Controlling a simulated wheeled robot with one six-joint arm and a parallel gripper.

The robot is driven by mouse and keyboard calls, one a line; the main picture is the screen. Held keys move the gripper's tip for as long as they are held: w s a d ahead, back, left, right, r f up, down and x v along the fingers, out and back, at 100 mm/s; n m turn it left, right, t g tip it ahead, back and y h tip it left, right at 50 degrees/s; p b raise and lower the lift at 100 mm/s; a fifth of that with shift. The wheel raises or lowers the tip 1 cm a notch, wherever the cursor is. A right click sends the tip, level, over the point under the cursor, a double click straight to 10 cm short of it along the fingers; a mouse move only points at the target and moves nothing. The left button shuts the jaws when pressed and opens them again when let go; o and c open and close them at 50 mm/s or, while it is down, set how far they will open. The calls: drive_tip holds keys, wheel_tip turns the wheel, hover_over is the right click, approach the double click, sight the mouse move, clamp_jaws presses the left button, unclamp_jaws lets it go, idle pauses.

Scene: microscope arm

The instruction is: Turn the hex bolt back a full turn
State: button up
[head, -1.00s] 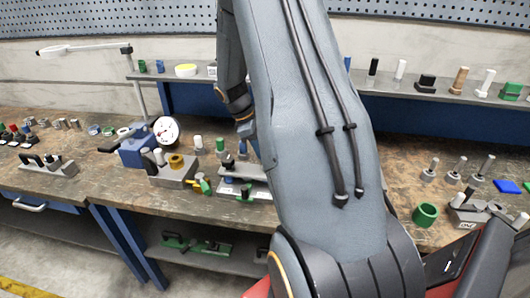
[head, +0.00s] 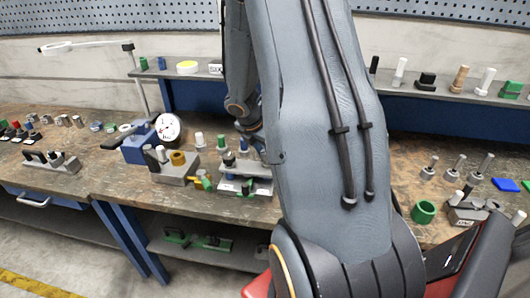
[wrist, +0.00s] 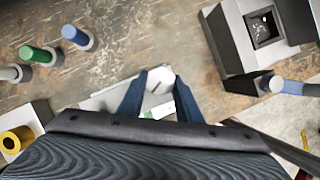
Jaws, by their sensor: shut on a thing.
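The hex bolt (wrist: 159,79) shows in the wrist view as a pale grey head at the middle. The two blue fingers of my gripper (wrist: 160,86) stand on either side of it and are shut on it. Below the bolt a light plate (wrist: 100,101) shows in part behind the fingers. In the head view my own arm hides the fingertips and the bolt; the wrist comes down near a grey fixture (head: 240,185) on the bench.
Blue (wrist: 77,37) and green (wrist: 36,55) pegs stand at left. In the head view a dial gauge (head: 168,127) and a block with a brass ring (head: 178,158) stand left of the fixture.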

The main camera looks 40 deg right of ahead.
drive_tip(key=n, duration=0.2)
drive_tip(key=n+t, duration=0.1)
drive_tip(key=n, duration=0.1)
drive_tip(key=n+t+y, duration=0.1)
drive_tip(key=n, duration=0.1)
drive_tip(key=shift+s+f+n+b, duration=0.1)
drive_tip(key=shift+s+n+b, duration=0.2)
drive_tip(key=shift+d+n+t+y, duration=0.1)
drive_tip(key=shift+n+t+y, duration=0.35)
drive_tip(key=shift+n, duration=0.85)
drive_tip(key=shift+d+n+t+y, duration=0.1)
drive_tip(key=shift+n+t+y, duration=0.3)
drive_tip(key=shift+n, duration=1.1)
drive_tip(key=o, duration=1)
drive_tip(key=shift+w, duration=0.1)
drive_tip(key=shift+o, duration=0.2)
drive_tip(key=d+v, duration=0.1)
drive_tip(key=v, duration=0.7)
drive_tip(key=shift+a, duration=0.35)
drive_tip(key=shift+w, duration=0.15)
